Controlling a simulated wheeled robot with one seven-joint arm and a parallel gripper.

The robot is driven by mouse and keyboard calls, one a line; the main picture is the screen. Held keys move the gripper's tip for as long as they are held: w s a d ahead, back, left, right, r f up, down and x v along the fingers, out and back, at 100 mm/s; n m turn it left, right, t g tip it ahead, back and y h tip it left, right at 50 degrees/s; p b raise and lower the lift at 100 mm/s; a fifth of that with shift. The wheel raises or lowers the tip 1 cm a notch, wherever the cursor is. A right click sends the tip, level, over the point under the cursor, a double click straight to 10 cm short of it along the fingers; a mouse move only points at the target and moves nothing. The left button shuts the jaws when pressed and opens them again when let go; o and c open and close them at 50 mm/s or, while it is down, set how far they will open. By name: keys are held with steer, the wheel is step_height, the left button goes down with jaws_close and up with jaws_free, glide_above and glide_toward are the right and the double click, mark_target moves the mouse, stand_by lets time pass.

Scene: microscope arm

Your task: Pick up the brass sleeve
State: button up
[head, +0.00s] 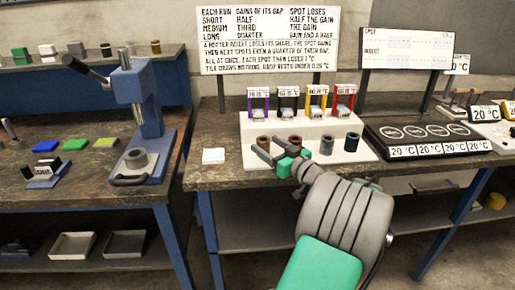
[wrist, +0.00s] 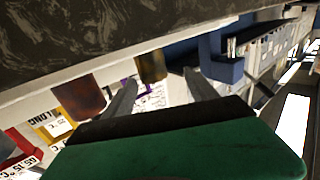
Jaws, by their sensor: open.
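The brass sleeve (head: 262,142) is a short olive-brown cylinder standing upright at the left end of a row on the white block (head: 250,162). In the wrist view the brass sleeve (wrist: 152,66) shows upside down, between the lines of the two fingers and nearer the left one. My gripper (head: 265,145) is open, its fingers pointing toward the sleeve from the front right. In the wrist view my gripper (wrist: 160,77) has nothing held between its fingertips. I cannot tell whether a finger touches the sleeve.
A copper-brown sleeve (head: 295,139) stands close right of it, with a grey sleeve (head: 323,144) and a dark blue sleeve (head: 352,141) beyond. Coloured labelled frames (head: 317,97) stand behind.

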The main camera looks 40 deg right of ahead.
mark_target(267, 143)
steer(key=w, duration=0.2)
steer(key=w+d, duration=0.1)
steer(key=w, duration=0.1)
steer(key=shift+w+d+p, duration=0.15)
steer(key=shift+p, duration=0.15)
steer(key=shift+c, duration=0.6)
jaws_close()
